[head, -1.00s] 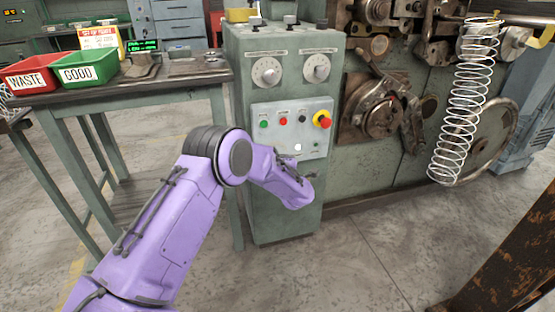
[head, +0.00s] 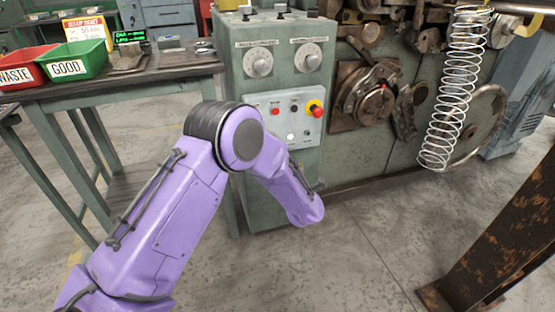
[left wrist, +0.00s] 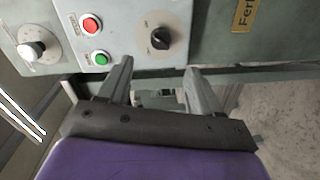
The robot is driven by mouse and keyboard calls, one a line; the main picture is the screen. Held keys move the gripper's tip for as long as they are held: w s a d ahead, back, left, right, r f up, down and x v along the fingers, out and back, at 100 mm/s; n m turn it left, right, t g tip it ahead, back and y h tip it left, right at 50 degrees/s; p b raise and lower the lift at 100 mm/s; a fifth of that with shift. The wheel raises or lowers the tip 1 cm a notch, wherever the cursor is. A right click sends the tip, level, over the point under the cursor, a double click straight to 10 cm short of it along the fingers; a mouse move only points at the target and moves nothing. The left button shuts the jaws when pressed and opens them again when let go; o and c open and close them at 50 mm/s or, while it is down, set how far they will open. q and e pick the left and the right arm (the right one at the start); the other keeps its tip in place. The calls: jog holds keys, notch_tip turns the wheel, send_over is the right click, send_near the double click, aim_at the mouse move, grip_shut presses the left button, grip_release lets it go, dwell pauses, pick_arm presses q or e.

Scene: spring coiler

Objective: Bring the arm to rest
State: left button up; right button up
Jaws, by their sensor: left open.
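My left arm (head: 160,215) is purple and reaches in from the lower left of the head view, bent at a dark joint, with its far end low in front of the control cabinet. Its gripper is hidden in the head view. In the left wrist view my left gripper (left wrist: 158,80) shows two grey fingers apart with nothing between them. A panel (left wrist: 110,30) with a red button (left wrist: 91,25), a green button (left wrist: 99,59) and a black knob (left wrist: 160,39) lies beyond the fingertips. My right gripper is not in view.
The control cabinet (head: 232,90) stands before the arm, with the coiling machine (head: 400,140) and a hanging spring (head: 455,90) to its right. A table (head: 130,88) at left holds a red WASTE bin (head: 20,70) and green GOOD bin (head: 72,62). A rusty beam (head: 505,235) is lower right.

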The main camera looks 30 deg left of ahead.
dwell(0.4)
pick_arm(q)
jog(key=s+d+f+m+h, duration=0.4)
jog(key=s+f+m+h, duration=0.3)
jog(key=s+f+m, duration=0.75)
jog(key=s+f+m+g+h, duration=0.15)
jog(key=s+f+g, duration=0.35)
jog(key=s, duration=0.8)
jog(key=s+f+m+g+h, duration=0.1)
jog(key=s+f+m+g, duration=0.35)
jog(key=s, duration=0.85)
notch_tip(320, 180, up, 17)
jog(key=n+t+p, duration=0.1)
jog(key=n+p, duration=0.1)
jog(key=p, duration=1.7)
jog(key=shift+w+a+r, duration=0.15)
jog(key=shift+w+a, duration=0.05)
jog(key=shift+w, duration=0.05)
jog(key=shift+t, duration=0.25)
